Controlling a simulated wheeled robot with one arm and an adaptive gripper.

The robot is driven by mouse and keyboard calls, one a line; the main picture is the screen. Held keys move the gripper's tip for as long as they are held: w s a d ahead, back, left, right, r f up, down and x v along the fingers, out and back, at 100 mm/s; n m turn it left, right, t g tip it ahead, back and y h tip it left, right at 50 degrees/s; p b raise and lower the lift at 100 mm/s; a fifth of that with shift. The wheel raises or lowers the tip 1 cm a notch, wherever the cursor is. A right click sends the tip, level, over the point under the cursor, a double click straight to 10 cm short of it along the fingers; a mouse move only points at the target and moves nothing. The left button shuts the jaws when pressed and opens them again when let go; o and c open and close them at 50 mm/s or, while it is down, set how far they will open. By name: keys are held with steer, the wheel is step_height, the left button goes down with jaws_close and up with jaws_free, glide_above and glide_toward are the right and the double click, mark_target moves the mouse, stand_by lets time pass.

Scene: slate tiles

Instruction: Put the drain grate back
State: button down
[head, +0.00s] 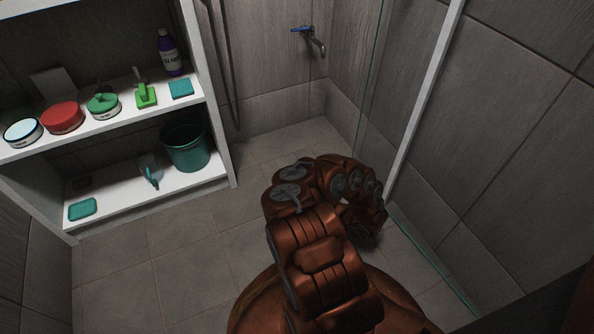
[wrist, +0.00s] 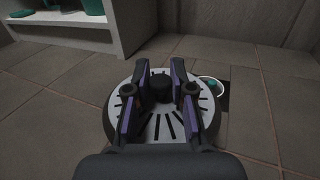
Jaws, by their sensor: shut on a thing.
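The drain grate (wrist: 163,128) is a round light-grey disc with dark slots and a dark knob (wrist: 160,88) at its middle, seen in the wrist view. My gripper (wrist: 160,72) is over the grate, with its two purple-sided fingers on either side of the knob, shut on it. Whether the grate touches the floor or hangs just above it I cannot tell. A dark square opening (wrist: 223,101) in the floor shows just right of the grate, partly covered by it. In the head view my arm hides the gripper, grate and opening.
A small white-rimmed round thing with teal inside (wrist: 211,84) is at the opening, partly behind the grate. A white shelf (head: 222,160) with tubs, a bottle and a green bucket (head: 185,148) stands left. A glass panel (head: 370,80) is on the right. Floor tiles at left are clear.

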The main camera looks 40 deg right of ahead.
steer(key=shift+w+d+r+p, duration=0.1)
steer(key=shift+w+d+p, duration=0.25)
steer(key=shift+w, duration=0.2)
steer(key=shift+w+d+r+p, duration=0.1)
steer(key=shift+w+d+p, duration=0.2)
steer(key=shift+w, duration=0.25)
steer(key=shift+w+d+f+b, duration=0.85)
steer(key=shift+w+d, duration=0.45)
steer(key=shift+w, duration=0.45)
steer(key=shift+w+d+f+b, duration=0.85)
steer(key=shift+w+d, duration=0.5)
steer(key=shift+w, duration=0.45)
steer(key=shift+w+d+f+b, duration=0.7)
steer(key=shift+w+d+f, duration=0.45)
steer(key=shift+w, duration=0.6)
steer(key=shift+d+r, duration=0.15)
steer(key=shift+f+b, duration=0.35)
steer(key=c, duration=1)
jaws_free()
steer(key=shift+r, duration=0.1)
